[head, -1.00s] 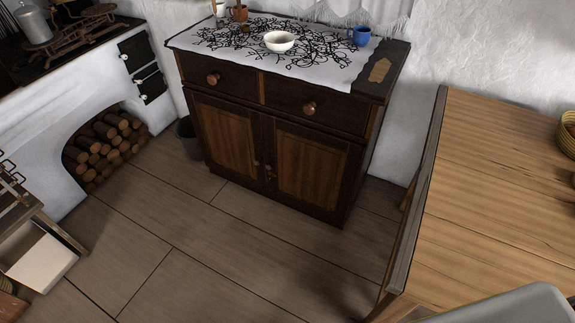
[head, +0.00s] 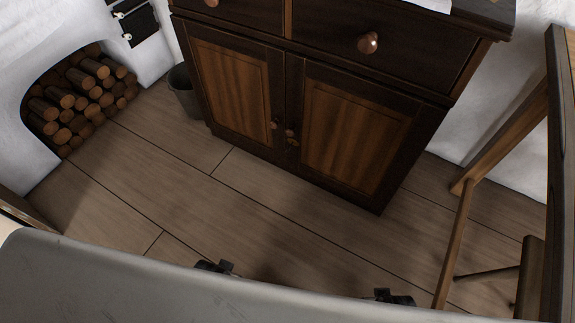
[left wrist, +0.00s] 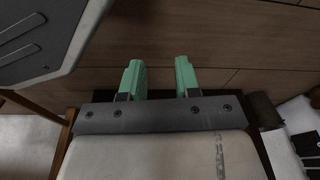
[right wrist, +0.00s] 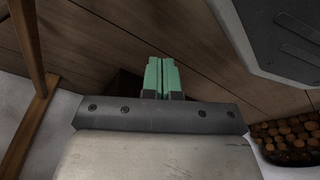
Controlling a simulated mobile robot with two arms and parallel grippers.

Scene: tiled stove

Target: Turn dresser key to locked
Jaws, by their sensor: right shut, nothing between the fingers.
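The dark wooden dresser (head: 288,65) stands ahead in the head view, with both lower doors closed. A small key (head: 292,141) appears near the meeting edge of the doors, by the small knobs; it is too small to tell which way it is turned. My left gripper (left wrist: 160,76) is open and empty, its green fingers apart, in the left wrist view. My right gripper (right wrist: 161,76) is shut and empty in the right wrist view. Both are apart from the key.
A firewood niche (head: 82,98) is at the left and a dark bucket (head: 186,92) stands beside the dresser. Wooden furniture legs (head: 462,225) stand at the right. The plank floor (head: 200,190) before the doors is clear.

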